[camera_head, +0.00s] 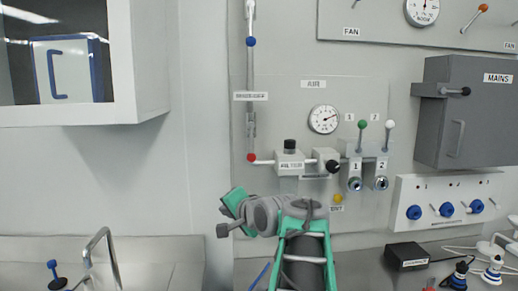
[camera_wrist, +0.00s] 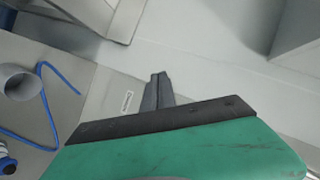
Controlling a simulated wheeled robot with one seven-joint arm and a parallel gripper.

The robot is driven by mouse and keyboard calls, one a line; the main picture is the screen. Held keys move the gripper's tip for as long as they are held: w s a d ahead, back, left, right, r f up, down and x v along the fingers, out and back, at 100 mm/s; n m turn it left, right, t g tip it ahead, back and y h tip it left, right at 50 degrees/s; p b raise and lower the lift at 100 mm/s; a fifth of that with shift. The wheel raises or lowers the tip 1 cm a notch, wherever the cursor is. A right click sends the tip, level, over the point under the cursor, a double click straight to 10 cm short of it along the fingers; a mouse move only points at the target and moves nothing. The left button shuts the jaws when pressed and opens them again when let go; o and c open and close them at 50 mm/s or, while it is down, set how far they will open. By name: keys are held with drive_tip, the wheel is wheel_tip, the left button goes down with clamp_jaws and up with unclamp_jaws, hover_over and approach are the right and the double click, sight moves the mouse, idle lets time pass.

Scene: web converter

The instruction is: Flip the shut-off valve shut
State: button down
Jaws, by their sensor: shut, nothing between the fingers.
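A vertical pipe (camera_head: 251,75) runs down the wall panel, with a blue ball (camera_head: 251,41) near the top and a red ball (camera_head: 251,157) at its lower end. A white arm runs right from the red ball to a light box (camera_head: 289,162) with a black knob on top. A black ball (camera_head: 332,166) lies further right. In the wrist view my gripper's dark fingers (camera_wrist: 157,85) are together and empty; no valve shows there.
A gauge (camera_head: 323,119) and green and white ball levers (camera_head: 363,125) are on the panel. A grey MAINS box (camera_head: 465,112) juts out at right. A white cabinet (camera_head: 85,62) hangs upper left. A sink tap (camera_head: 103,255) stands below. Wall left of the pipe is clear.

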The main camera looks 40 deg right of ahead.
drive_tip(key=s+d+r+m+t+h, duration=0.3)
drive_tip(key=s+d+r+m, duration=0.3)
drive_tip(key=s+d+r, duration=0.3)
drive_tip(key=d+r, duration=0.4)
drive_tip(key=shift+d+h, duration=0.25)
drive_tip(key=shift+h, duration=0.15)
drive_tip(key=shift+p, duration=0.3)
drive_tip(key=p, duration=0.5)
approach(251, 144)
drive_tip(key=w+d+f, duration=0.2)
drive_tip(key=w+d, duration=0.2)
drive_tip(key=w, duration=0.2)
drive_tip(key=shift+s, duration=0.2)
drive_tip(key=shift+s+d+m, duration=0.1)
drive_tip(key=shift+m, duration=0.2)
drive_tip(key=shift+b, duration=0.3)
